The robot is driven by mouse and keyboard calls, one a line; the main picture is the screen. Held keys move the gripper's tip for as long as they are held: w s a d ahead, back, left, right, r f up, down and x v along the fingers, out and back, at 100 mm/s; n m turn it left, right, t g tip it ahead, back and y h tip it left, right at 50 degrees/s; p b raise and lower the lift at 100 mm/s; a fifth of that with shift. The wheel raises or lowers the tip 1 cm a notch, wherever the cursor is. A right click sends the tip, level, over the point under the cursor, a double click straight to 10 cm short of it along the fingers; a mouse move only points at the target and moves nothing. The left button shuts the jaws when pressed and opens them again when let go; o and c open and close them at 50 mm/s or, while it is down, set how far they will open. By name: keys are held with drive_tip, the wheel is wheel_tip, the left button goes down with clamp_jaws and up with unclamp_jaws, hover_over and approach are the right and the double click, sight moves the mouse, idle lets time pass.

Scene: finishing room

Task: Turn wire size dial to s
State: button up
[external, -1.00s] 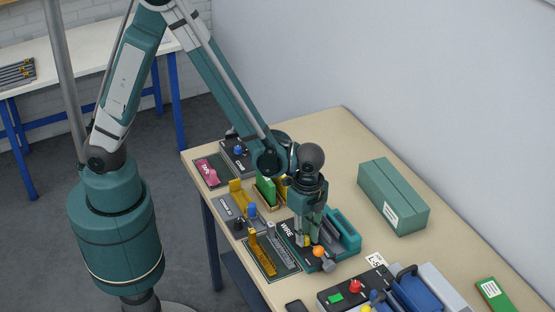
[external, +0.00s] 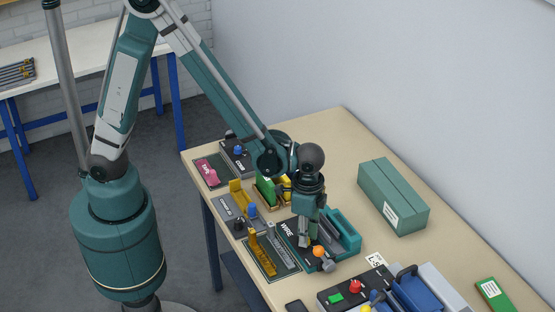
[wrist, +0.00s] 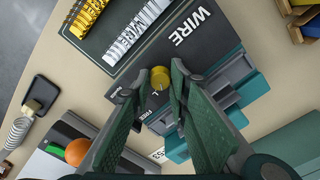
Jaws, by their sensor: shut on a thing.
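The wire binding machine (external: 285,232) is a dark panel lettered WIRE with a teal body, and it stands on the bench. In the wrist view its yellow round dial (wrist: 160,77) sits on the dark panel (wrist: 200,55). My gripper (wrist: 153,83) points down with its green-padded fingers on either side of the dial, shut on it. A small pale mark beside the dial is too small to read surely. In the external view my gripper (external: 304,242) is over the panel and hides the dial.
Gold and silver wire combs (external: 271,256) lie on a dark mat to the left. A machine with red and green buttons (external: 355,287) is in front. A teal box (external: 393,196) lies at the right.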

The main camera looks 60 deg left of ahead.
drive_tip(key=n+b, duration=0.1)
drive_tip(key=n, duration=0.3)
drive_tip(key=shift+n+b, duration=0.3)
drive_tip(key=shift+b, duration=0.1)
drive_tip(key=n+b, duration=0.1)
drive_tip(key=n, duration=0.3)
drive_tip(key=shift+n, duration=0.3)
drive_tip(key=n+b, duration=0.1)
drive_tip(key=n, duration=0.3)
drive_tip(key=shift+n, duration=0.3)
drive_tip(key=shift+n+b, duration=0.6)
drive_tip(key=shift+n, duration=1.7)
drive_tip(key=o, duration=0.9)
drive_tip(key=shift+r, duration=0.1)
drive_tip(key=shift+r, duration=5.9)
